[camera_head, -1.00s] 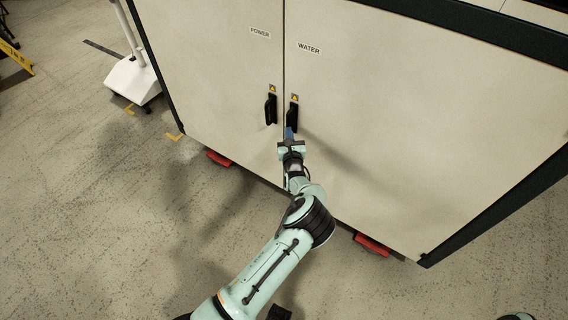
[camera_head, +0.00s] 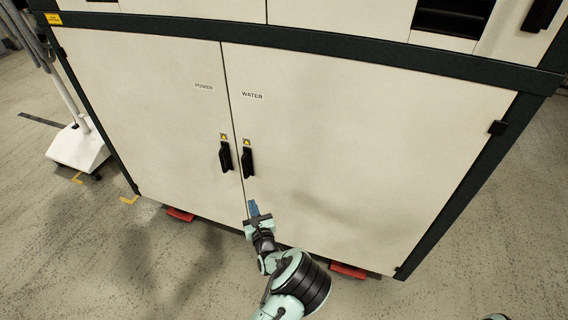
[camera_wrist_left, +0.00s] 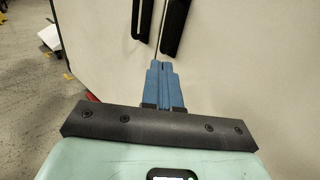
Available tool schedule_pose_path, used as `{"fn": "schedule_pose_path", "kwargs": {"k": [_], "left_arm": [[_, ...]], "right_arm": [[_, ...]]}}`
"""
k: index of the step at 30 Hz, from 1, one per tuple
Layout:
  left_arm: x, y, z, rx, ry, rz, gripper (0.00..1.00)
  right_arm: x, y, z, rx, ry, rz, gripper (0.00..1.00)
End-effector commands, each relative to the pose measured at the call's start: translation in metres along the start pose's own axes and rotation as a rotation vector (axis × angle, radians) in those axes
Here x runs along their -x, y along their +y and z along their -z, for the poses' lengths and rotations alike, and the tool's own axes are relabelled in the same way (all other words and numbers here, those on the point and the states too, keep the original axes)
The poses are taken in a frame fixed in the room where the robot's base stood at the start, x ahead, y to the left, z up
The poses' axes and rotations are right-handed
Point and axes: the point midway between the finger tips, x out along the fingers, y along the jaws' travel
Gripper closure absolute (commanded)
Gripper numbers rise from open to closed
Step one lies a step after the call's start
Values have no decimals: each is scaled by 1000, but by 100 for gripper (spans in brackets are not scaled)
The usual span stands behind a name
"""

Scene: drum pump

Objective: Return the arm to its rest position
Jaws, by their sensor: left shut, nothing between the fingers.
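My left gripper (camera_head: 254,208) has blue fingers that are shut with nothing between them. It is in front of the lower part of the cabinet doors, below the two black handles and apart from them. In the left wrist view the blue fingers (camera_wrist_left: 165,72) are together and point up toward the handles. The left black handle (camera_head: 225,157) is on the door labelled POWER. The right black handle (camera_head: 247,161) is on the door labelled WATER. Both doors look closed. My right gripper is not in view.
The cream cabinet (camera_head: 370,150) with a dark frame fills the middle. Red feet (camera_head: 348,271) show under its lower edge. A white wheeled stand (camera_head: 78,147) is at the left. The floor (camera_head: 80,260) at the lower left is clear.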

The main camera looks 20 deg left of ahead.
Motion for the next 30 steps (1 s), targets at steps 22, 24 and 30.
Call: {"fn": "schedule_pose_path", "kwargs": {"k": [22, 24, 30], "left_arm": [[172, 215, 172, 383, 674, -969, 100], [222, 225, 189, 488, 775, -1143, 100], [363, 195, 204, 926, 990, -1697, 100]], "right_arm": [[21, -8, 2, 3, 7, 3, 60], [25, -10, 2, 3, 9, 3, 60], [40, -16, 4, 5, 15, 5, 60]]}}
